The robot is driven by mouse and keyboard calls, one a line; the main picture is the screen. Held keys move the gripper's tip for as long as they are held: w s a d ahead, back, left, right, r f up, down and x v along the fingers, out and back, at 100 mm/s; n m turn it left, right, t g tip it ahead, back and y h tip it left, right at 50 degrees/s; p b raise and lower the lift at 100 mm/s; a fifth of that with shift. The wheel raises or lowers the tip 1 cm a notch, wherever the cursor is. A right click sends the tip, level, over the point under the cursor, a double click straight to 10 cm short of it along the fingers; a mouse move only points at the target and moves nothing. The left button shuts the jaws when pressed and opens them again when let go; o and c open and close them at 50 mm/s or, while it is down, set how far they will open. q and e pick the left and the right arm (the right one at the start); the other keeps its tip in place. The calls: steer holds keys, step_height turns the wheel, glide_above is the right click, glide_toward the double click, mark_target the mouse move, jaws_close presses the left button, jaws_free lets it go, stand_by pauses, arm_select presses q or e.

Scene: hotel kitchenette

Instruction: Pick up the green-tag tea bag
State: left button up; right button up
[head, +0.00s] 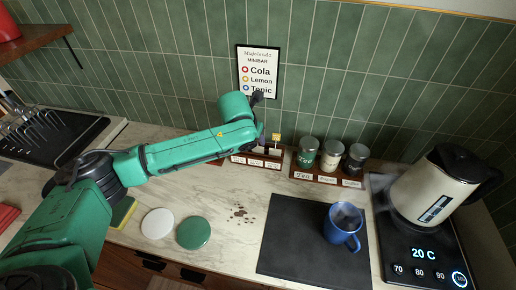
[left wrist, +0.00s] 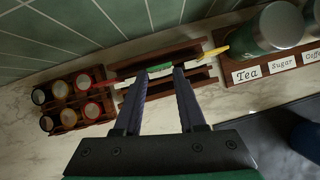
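The green tag (left wrist: 160,69) of a tea bag shows in the left wrist view, at a dark wooden rack (left wrist: 162,86) with slots. My left gripper (left wrist: 157,74) is open, with one finger on each side of the green tag. I cannot tell whether the fingers touch it. A red tag (left wrist: 104,86) sits to the left and a yellow tag (left wrist: 214,51) to the right, outside the fingers. In the head view, my left gripper (head: 261,138) is at the rack (head: 258,161) by the wall, mostly hiding the tea bags. The yellow tag (head: 276,137) shows there. My right gripper is not visible.
Tea (head: 307,152), sugar (head: 331,156) and coffee (head: 354,159) jars stand right of the rack. A stand of round capsules (left wrist: 68,105) is left. A blue mug (head: 341,227) stands on a dark mat (head: 290,235). A kettle (head: 436,190) is at right. Coasters (head: 194,233) lie in front.

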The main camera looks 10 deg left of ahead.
arm_select(q)
steer(key=shift+x, duration=1.15)
jaws_close()
stand_by(0.5)
